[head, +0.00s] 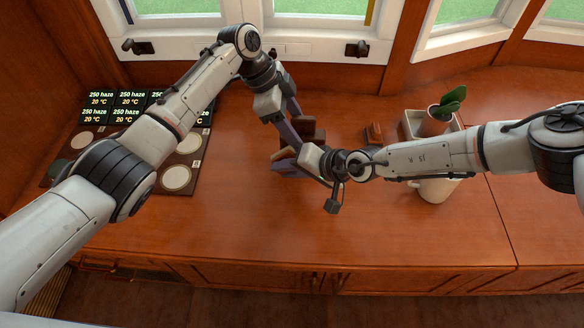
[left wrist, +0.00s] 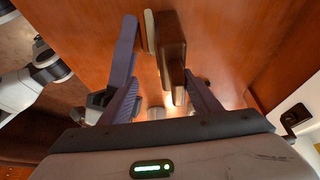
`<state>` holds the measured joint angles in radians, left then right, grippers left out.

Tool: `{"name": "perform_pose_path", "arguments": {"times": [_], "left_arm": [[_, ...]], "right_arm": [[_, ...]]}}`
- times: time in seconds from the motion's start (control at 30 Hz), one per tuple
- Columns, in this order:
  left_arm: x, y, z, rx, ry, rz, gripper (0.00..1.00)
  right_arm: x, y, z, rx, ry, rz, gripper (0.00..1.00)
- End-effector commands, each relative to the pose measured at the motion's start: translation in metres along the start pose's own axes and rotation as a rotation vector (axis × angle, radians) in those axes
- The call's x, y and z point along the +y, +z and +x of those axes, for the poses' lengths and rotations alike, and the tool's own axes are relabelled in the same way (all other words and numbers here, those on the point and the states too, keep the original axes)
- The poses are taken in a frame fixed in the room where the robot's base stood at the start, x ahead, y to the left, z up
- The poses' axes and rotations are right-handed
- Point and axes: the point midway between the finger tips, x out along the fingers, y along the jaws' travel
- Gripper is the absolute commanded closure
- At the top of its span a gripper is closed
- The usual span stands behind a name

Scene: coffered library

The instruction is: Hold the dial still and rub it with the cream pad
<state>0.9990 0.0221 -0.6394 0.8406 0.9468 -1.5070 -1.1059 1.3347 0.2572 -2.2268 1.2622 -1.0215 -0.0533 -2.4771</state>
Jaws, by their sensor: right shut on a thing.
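A dark brown block-like thing (head: 313,135), seemingly the dial, stands on the wooden counter between my two grippers. In the left wrist view the brown thing (left wrist: 171,45) lies between my left fingers (left wrist: 160,60), which stand apart, with a gap on the left one's side. A thin cream strip (left wrist: 149,30) shows beside it, seemingly the cream pad. My left gripper (head: 297,128) reaches down from above. My right gripper (head: 285,166) comes in from the right, low at the brown thing, shut on what seems to be the cream pad; its grip is mostly hidden. The dial's face is not visible.
A panel with displays and pale discs (head: 176,177) lies at left, partly behind my left arm. At right are a small brown block (head: 373,133), a white planter (head: 411,122) with a potted plant (head: 436,125), and a cream mug (head: 436,190) under my right arm. The front counter is clear.

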Motion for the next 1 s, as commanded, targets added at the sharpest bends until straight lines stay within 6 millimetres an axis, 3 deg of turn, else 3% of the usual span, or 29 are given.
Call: {"name": "perform_pose_path", "arguments": {"times": [0.17,1.0], "left_arm": [[0.001,0.000,0.001,-0.001,0.002,-0.001,0.44],[0.000,0.001,0.000,-0.002,0.001,-0.001,0.44]], "right_arm": [[-0.004,-0.004,-0.004,0.003,-0.002,-0.002,1.00],[0.037,-0.017,-0.042,0.003,0.001,0.005,1.00]]}}
